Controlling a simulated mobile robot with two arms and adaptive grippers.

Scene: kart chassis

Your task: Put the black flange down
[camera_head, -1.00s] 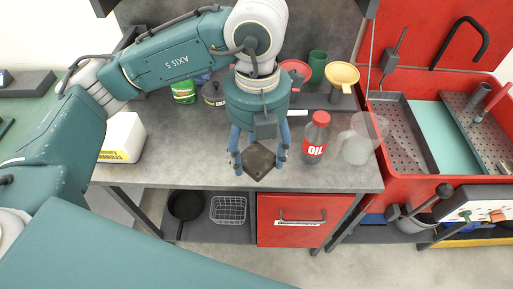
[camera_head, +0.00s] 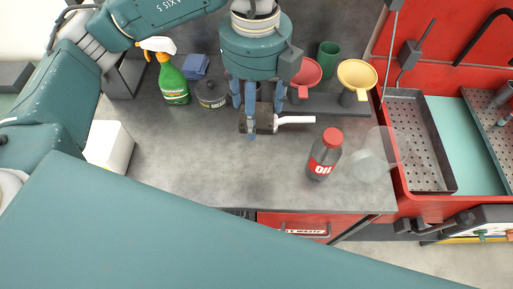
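The black flange (camera_head: 263,122) is a dark, square, plate-like part at the back middle of the grey workbench. My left gripper (camera_head: 257,112) points down over it with its blue fingers around it, and looks shut on it. The fingers hide part of the flange. I cannot tell whether its underside touches the bench top. My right gripper is out of view.
A white-handled tool (camera_head: 296,120) lies right beside the flange. A green spray bottle (camera_head: 173,84), a dark tin (camera_head: 211,94), a red funnel (camera_head: 307,74) and a yellow funnel (camera_head: 357,76) stand behind. An oil bottle (camera_head: 324,157) and clear jug (camera_head: 370,158) stand right. The front middle of the bench (camera_head: 220,160) is clear.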

